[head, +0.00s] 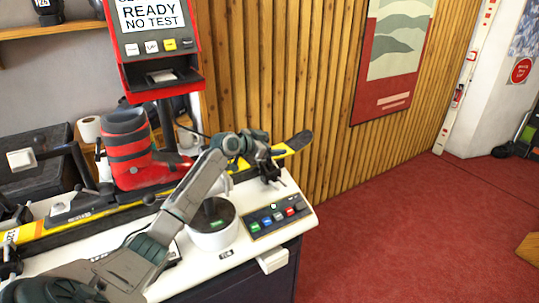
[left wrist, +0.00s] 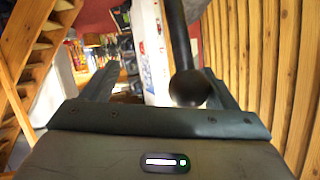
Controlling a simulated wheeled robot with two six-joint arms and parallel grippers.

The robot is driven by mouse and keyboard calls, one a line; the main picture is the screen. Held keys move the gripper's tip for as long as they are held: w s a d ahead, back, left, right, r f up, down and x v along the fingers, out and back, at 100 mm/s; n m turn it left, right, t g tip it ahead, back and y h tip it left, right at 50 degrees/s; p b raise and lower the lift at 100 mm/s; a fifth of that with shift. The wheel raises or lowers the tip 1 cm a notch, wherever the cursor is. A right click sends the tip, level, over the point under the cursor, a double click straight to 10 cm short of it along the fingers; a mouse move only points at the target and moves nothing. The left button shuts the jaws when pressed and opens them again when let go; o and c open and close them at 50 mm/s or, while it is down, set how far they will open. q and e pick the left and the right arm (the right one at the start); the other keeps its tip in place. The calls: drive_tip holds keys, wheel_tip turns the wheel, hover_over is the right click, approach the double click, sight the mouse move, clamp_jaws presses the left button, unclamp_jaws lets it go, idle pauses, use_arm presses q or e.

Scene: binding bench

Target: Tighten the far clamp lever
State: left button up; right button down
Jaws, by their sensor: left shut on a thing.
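The far clamp (head: 268,176) is a dark fixture near the right end of the bench, beside the yellow and black ski (head: 110,212). My left gripper (head: 268,153) is at its top, reached over the bench from the lower left. In the left wrist view a black lever with a round ball end (left wrist: 188,88) stands between the fingers of my left gripper (left wrist: 165,82). The gripper is shut on this lever. In the head view the lever is mostly hidden by the gripper. My right gripper does not show.
A red boot (head: 128,150) stands on the ski below a red display unit (head: 160,75). A white pot with a dark top (head: 212,235) and a button panel (head: 277,217) sit in front of the clamp. A slatted wood wall (head: 290,80) stands behind.

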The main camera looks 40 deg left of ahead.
use_arm(q)
wheel_tip(320, 180, up, 2)
drive_tip(key=shift+w+r, duration=0.1)
drive_tip(key=shift+w, duration=0.05)
drive_tip(key=shift+c, duration=0.9)
drive_tip(key=s+d+r+b, duration=0.2)
drive_tip(key=s+d+b, duration=0.2)
drive_tip(key=s+d, duration=0.5)
drive_tip(key=s, duration=0.4)
drive_tip(key=shift+s+d, duration=0.2)
drive_tip(key=shift+s, duration=0.15)
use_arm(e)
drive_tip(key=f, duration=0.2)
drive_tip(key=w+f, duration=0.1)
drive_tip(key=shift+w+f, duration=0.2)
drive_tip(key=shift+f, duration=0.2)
use_arm(q)
drive_tip(key=shift+r, duration=0.15)
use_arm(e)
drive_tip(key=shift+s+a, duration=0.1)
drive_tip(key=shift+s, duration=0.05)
